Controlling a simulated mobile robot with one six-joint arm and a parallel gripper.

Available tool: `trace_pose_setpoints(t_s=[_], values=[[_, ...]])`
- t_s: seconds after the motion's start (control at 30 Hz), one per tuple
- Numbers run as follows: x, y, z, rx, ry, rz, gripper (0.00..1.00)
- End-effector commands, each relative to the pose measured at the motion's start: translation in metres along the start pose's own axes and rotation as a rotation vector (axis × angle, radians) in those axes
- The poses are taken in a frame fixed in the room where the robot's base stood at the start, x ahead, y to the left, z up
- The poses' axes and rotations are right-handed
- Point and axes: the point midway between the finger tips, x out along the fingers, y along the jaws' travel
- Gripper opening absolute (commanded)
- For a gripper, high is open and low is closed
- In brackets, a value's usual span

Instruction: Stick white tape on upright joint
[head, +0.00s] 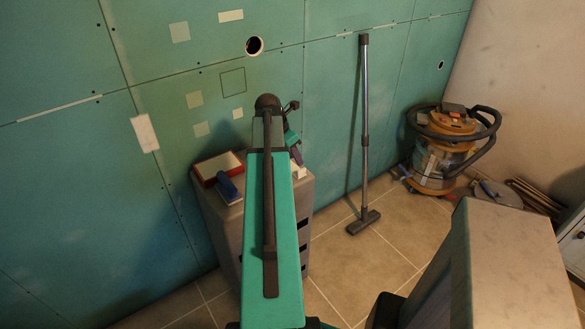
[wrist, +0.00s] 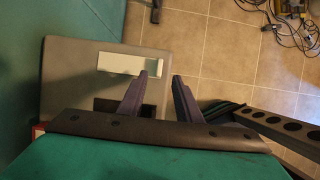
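A strip of white tape (wrist: 130,63) lies on top of the grey cabinet; a small part of it shows in the head view (head: 300,173). My gripper (wrist: 162,76) is open above the cabinet's edge, its fingers apart with nothing between them. The left fingertip overlaps the strip's right end in the wrist view; I cannot tell whether they touch. In the head view my gripper (head: 297,155) is partly hidden behind my arm. An upright joint (head: 120,60) runs down the green wall at the left, with a white patch (head: 144,133) across it.
The grey cabinet (head: 225,228) stands against the wall. A red-rimmed tray (head: 204,171) and a blue tool (head: 229,189) are on it. A vacuum wand (head: 364,120) leans on the wall, and an orange vacuum (head: 440,160) stands at the right. Tiled floor lies between.

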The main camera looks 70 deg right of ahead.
Motion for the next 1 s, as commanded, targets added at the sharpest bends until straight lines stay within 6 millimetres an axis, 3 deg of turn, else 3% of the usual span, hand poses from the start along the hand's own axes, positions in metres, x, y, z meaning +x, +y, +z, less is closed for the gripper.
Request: trace_pose_setpoints(t_s=[0.2, 0.77, 1.0], values=[[0.018, 0.0, 0.0, 0.0, 0.0, 0.0, 0.31], [0.024, 0.001, -0.001, -0.001, 0.0, 0.001, 0.31], [0.039, 0.001, 0.0, -0.002, 0.0, 0.0, 0.31]])
